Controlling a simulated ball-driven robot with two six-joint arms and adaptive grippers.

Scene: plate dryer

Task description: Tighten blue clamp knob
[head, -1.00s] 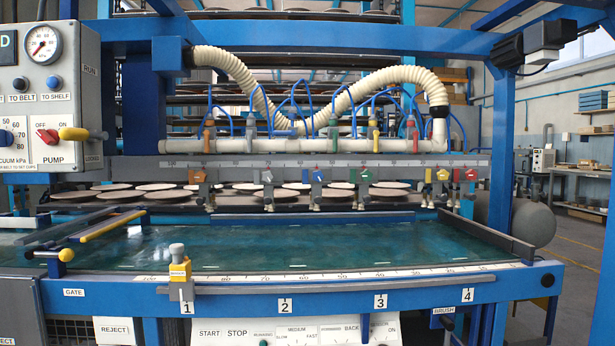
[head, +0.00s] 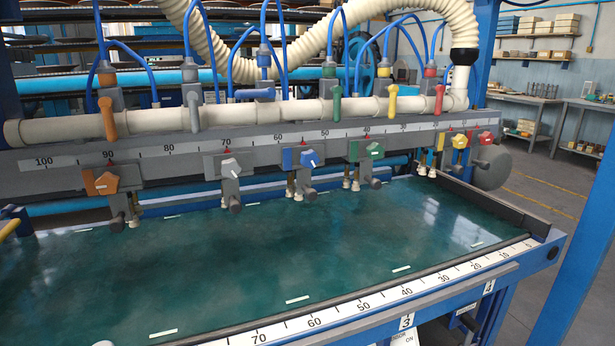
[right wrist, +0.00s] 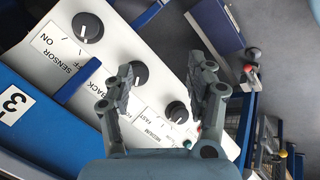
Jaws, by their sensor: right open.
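The blue clamp knob (head: 309,159) is a small star-shaped knob with a white mark. It sits on the blue clamp (head: 291,159) on the grey scale rail, near the 50 to 60 marks. My right gripper (right wrist: 168,92) shows only in the right wrist view, open and empty. Its fingers are in front of the white control panel (right wrist: 105,62) with black dials, away from the clamp. My left gripper is in neither current view.
The green belt (head: 200,260) is clear. A blue post (head: 582,250) stands at the right.

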